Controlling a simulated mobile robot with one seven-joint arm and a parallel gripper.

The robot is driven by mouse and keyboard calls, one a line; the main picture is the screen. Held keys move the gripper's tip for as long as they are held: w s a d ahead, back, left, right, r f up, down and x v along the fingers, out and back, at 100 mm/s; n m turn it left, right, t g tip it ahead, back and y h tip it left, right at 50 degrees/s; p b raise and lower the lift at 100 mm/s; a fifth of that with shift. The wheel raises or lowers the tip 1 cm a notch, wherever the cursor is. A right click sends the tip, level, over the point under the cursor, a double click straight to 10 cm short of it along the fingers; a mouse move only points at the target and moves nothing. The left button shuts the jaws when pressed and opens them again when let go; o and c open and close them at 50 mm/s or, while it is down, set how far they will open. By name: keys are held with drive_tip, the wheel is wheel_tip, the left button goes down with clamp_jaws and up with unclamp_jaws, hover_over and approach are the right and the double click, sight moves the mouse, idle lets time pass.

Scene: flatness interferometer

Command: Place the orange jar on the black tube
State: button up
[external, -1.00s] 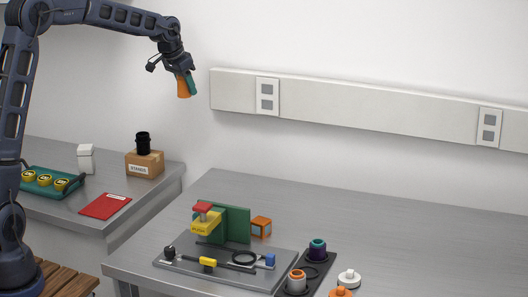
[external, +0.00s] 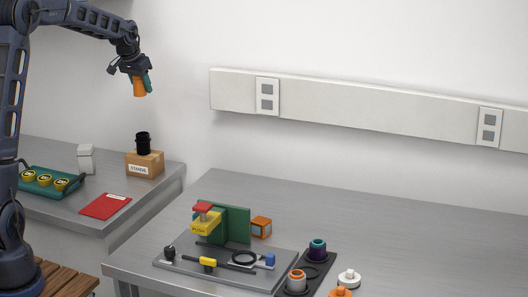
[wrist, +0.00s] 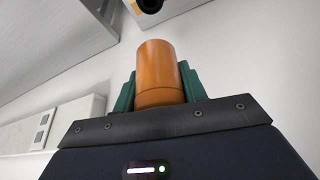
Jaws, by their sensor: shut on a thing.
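The orange jar (external: 139,88) is held in my gripper (external: 147,82), well above the left counter. In the wrist view the jar (wrist: 157,72) sits between the green fingers of my gripper (wrist: 158,88), which are shut on its sides. The black tube (external: 143,143) stands upright on a cardboard box (external: 147,166) on the left counter. The jar is above the tube and slightly left of it in the external view, with a clear gap between. A dark round opening, probably the tube's, shows at the top edge of the wrist view (wrist: 148,3).
On the left counter (external: 160,194) are a white container (external: 86,158), a teal tray (external: 33,190) with several yellow-topped items, and a red folder (external: 106,206). The right table (external: 380,225) holds a grey fixture plate (external: 180,275) and a black rack (external: 322,274). A socket rail (external: 370,111) runs along the wall.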

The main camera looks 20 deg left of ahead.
wheel_tip(320, 180, down, 13)
idle(0.6)
drive_tip(key=shift+f, duration=0.1)
drive_tip(key=o, duration=1)
